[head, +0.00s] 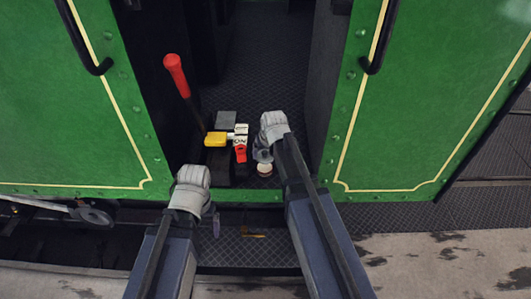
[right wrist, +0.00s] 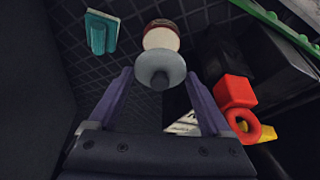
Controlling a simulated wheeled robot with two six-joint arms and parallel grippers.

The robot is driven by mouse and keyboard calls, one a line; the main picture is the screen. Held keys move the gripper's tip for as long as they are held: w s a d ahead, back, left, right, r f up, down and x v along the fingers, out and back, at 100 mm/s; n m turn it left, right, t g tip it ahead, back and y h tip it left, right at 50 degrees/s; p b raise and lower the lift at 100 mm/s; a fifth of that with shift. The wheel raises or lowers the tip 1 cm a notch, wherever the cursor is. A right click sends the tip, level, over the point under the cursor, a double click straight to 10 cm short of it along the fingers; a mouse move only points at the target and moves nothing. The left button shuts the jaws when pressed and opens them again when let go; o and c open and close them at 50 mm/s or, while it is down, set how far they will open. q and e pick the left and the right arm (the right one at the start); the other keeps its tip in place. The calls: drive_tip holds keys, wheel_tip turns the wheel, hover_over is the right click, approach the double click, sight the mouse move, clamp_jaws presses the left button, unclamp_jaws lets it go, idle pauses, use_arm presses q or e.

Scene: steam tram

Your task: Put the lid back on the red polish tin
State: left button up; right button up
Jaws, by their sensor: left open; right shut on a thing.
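The polish tin (head: 264,169) is small and round, with a cream top and red side. It stands on the dark floor of the cab doorway, below my right gripper (head: 262,153). In the right wrist view the tin (right wrist: 161,38) lies just beyond the fingers. My right gripper (right wrist: 160,78) is shut on a pale grey round lid (right wrist: 160,65) with a darker knob. The lid overlaps the tin in this view; I cannot tell whether they touch. My left gripper (head: 214,224) is empty near the doorway's front edge, apart from the tin.
Left of the tin are a red piece (head: 240,153), a white lettered block (head: 240,134), a yellow piece (head: 215,139) and a grey block (head: 226,118). A red-handled lever (head: 177,75) rises behind. A teal object (right wrist: 100,32) lies on the floor. Green panels (head: 75,120) flank the doorway.

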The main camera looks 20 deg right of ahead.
drive_tip(key=shift+f+b, duration=2.1)
drive_tip(key=shift+f, duration=0.35)
drive_tip(key=shift+f, duration=0.1)
idle(0.4)
drive_tip(key=o, duration=1.1)
drive_tip(key=shift+r+p, duration=3.45)
drive_tip(key=shift+r, duration=0.15)
drive_tip(key=shift+f, duration=0.1)
drive_tip(key=shift+c, duration=0.3)
